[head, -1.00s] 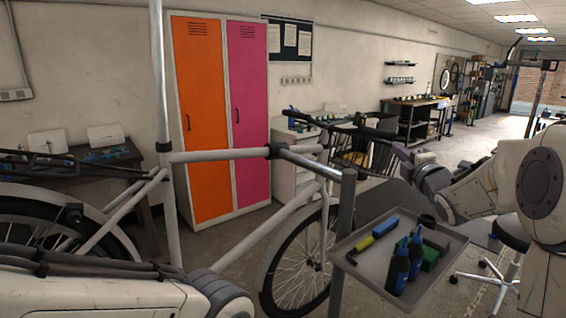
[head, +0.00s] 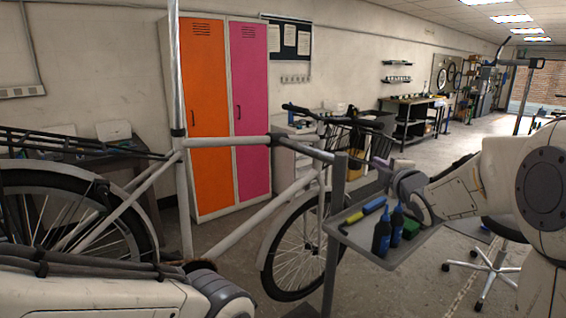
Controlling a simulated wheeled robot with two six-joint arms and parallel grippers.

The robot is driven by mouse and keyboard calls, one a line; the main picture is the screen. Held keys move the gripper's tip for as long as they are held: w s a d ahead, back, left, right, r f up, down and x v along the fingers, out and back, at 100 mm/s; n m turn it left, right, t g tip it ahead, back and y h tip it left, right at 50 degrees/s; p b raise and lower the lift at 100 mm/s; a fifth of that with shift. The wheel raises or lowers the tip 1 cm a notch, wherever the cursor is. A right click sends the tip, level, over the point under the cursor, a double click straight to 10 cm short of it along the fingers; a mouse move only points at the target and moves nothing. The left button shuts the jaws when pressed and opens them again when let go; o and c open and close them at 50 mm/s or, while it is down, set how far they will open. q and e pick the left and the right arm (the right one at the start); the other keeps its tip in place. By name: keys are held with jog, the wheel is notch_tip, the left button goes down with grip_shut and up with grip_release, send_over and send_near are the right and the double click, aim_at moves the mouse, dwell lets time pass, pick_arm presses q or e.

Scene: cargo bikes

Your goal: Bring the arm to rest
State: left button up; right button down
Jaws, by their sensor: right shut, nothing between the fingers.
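My right arm comes in from the right edge. Its gripper (head: 380,163) has purple-grey fingers that point left and away from me. It is shut and empty, behind and above a grey tray (head: 396,257) in the picture. The wrist overlaps the tray's far right side. My left arm (head: 110,297) lies across the bottom left corner, and its gripper is not in view.
A white bicycle (head: 240,236) spans the left and middle. A stool (head: 490,268) stands right. Orange and pink lockers (head: 207,130) stand behind.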

jog(key=s+a+f+m+g+y+b, duration=0.1)
jog(key=s+a+f+m+g+b, duration=0.55)
jog(key=s+a+f, duration=1.15)
jog(key=s+a+f+m+g, duration=0.25)
jog(key=s+f+g, duration=0.5)
jog(key=s, duration=0.45)
jog(key=s+d+f+m+g+h+b, duration=0.1)
jog(key=s+f+m+g, duration=0.2)
jog(key=s, duration=1)
notch_tip(320, 180, up, 12)
jog(key=n+p, duration=0.1)
jog(key=p, duration=1.1)
jog(key=shift+w+d+r+p, duration=0.15)
jog(key=shift+w+p, duration=0.15)
jog(key=shift+w, duration=0.05)
